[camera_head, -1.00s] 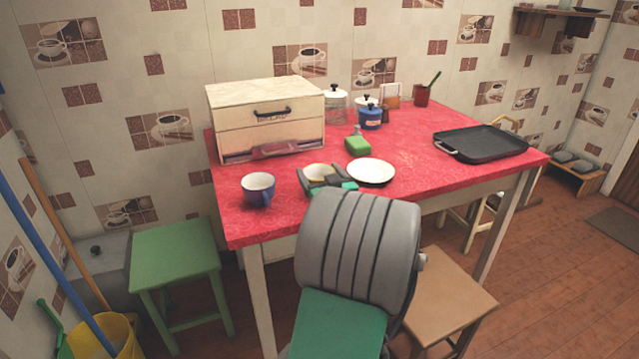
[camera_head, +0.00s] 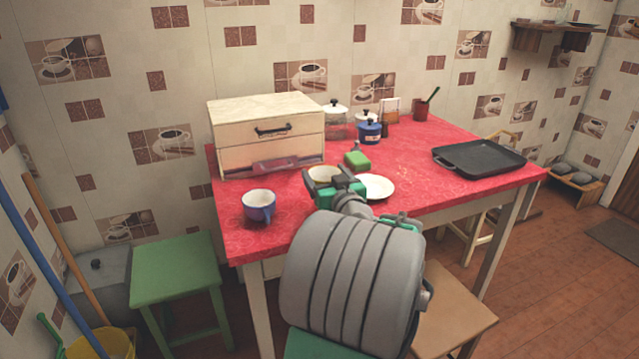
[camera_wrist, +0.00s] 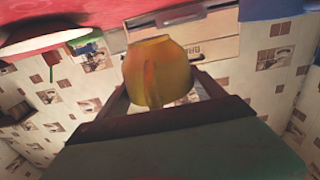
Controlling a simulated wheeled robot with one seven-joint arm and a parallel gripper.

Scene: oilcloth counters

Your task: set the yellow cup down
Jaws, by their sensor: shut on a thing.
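The yellow cup (camera_head: 322,174) is between the fingers of my gripper (camera_head: 327,183), over the red table left of the white plate. In the wrist view the cup (camera_wrist: 157,72) fills the middle, with its handle facing the camera and a finger on each side. My gripper (camera_wrist: 158,92) is shut on it. The wrist picture is upside down, with the red tabletop (camera_wrist: 75,12) at its upper left. My wrist hides part of the cup in the head view. I cannot tell how large the gap under the cup is.
A blue cup (camera_head: 259,206) stands to the left. The white plate (camera_head: 377,187) is close on the right, partly covered by my arm. A black griddle pan (camera_head: 478,158) lies far right.

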